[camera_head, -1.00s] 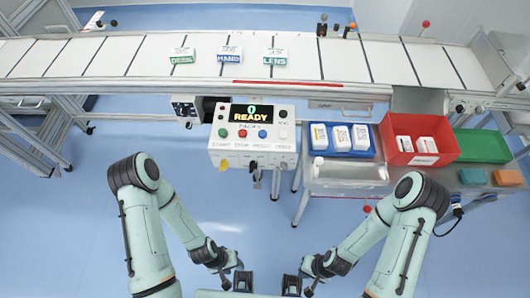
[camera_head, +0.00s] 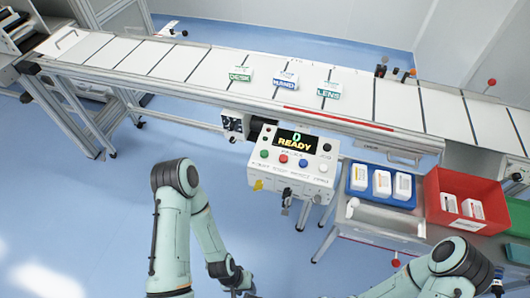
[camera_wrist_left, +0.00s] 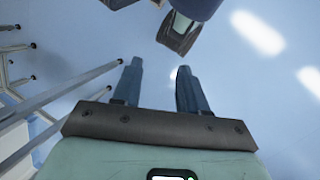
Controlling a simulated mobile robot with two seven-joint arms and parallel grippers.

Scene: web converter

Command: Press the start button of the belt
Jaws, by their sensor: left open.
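The control box (camera_head: 285,178) stands in front of the belt (camera_head: 210,68), its sloped panel facing me. Its display (camera_head: 305,142) reads READY. The green start button (camera_head: 264,154) is leftmost in the row, beside a red button (camera_head: 283,159) and a blue one (camera_head: 303,163). My left gripper (camera_head: 243,292) is at the bottom edge of the head view, below and left of the box, apart from it. In the left wrist view its two fingers (camera_wrist_left: 158,88) are spread with nothing between them. My right gripper is out of view; only its arm shows at bottom right.
Labelled blocks DESK (camera_head: 240,75), HAND (camera_head: 286,81) and LENS (camera_head: 328,90) lie on the belt. The floor left of the box is clear.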

